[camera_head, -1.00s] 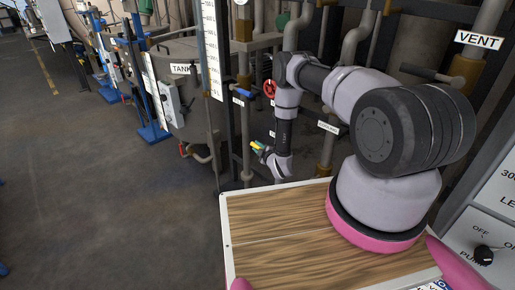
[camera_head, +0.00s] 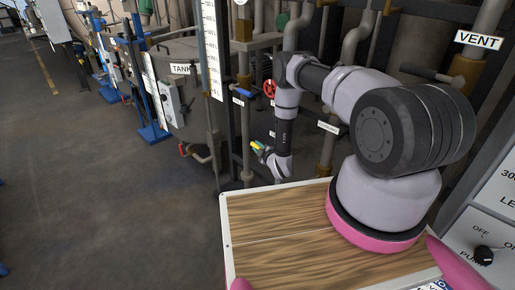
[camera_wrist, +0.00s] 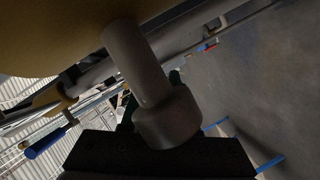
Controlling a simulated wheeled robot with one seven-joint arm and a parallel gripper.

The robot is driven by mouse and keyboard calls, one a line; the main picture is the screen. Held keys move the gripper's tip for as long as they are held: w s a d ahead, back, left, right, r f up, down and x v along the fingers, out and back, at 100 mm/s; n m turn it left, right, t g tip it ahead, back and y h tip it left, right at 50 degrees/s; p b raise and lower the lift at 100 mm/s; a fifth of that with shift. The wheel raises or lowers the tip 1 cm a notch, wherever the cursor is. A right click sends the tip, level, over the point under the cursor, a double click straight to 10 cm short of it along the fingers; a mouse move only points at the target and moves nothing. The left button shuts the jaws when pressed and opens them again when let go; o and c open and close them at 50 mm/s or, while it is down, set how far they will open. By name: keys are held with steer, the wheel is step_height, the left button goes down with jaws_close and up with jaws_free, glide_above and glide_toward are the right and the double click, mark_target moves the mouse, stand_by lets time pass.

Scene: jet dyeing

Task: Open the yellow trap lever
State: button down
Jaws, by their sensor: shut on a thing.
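The yellow trap lever (camera_head: 256,145) is a small yellow bar low among the pipes, left of my forearm's lower end in the head view. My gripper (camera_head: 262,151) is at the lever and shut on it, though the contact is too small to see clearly. In the wrist view my dark gripper (camera_wrist: 155,125) lies at the bottom. A grey stem with a thick round collar (camera_wrist: 168,118) stands in front of it and hides much of the fingers. A large ochre-yellow body (camera_wrist: 50,35) fills the upper left corner, close to the camera.
A red handwheel (camera_head: 269,89) and a blue-handled valve (camera_head: 244,92) sit above the lever. Another blue handle (camera_wrist: 45,144) shows at left in the wrist view. Vertical pipes crowd behind my arm. The grey floor (camera_head: 110,210) at left is open.

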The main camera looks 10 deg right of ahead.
stand_by(0.7)
steer(key=shift+f+n+g+h, duration=0.3)
steer(key=shift+f+g+h, duration=0.1)
steer(key=shift+f+g, duration=0.5)
steer(key=s+d+f+n+g+h, duration=0.2)
steer(key=s+d+f+g+h, duration=0.3)
steer(key=g, duration=0.8)
steer(key=shift+s+f+n+h, duration=0.4)
steer(key=shift+s+f+h, duration=0.5)
steer(key=shift+s+h, duration=0.4)
steer(key=c, duration=0.7)
jaws_free()
steer(key=shift+w, duration=0.1)
